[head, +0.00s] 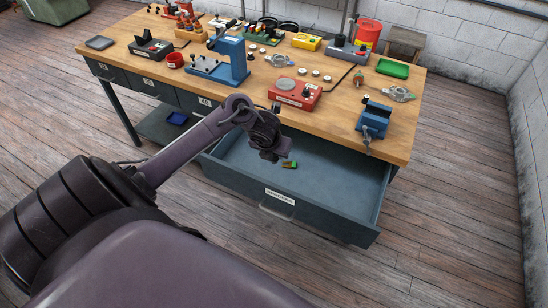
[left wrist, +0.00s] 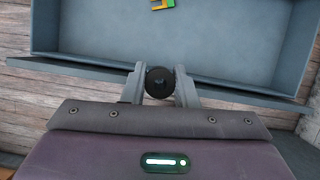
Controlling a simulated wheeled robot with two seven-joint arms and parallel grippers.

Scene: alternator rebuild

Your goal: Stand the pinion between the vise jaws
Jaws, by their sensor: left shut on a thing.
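The blue vise (head: 374,120) stands at the right front edge of the bench, with its handle hanging over the edge. The space between its jaws is too small to make out. My left gripper (head: 275,155) is in front of the bench, over the open drawer, to the left of the vise. In the left wrist view the gripper (left wrist: 160,88) is shut on a dark round part, apparently the pinion (left wrist: 160,82), seen end-on between the two fingers. In the head view the pinion cannot be told from the dark gripper. My right gripper is not in view.
The open drawer (head: 330,187) sticks out below the bench top; a small green and orange item (head: 289,164) lies in it. A red box (head: 295,94), a blue press (head: 228,62), a silver part (head: 398,94) and a green tray (head: 392,68) stand on the bench (head: 340,108).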

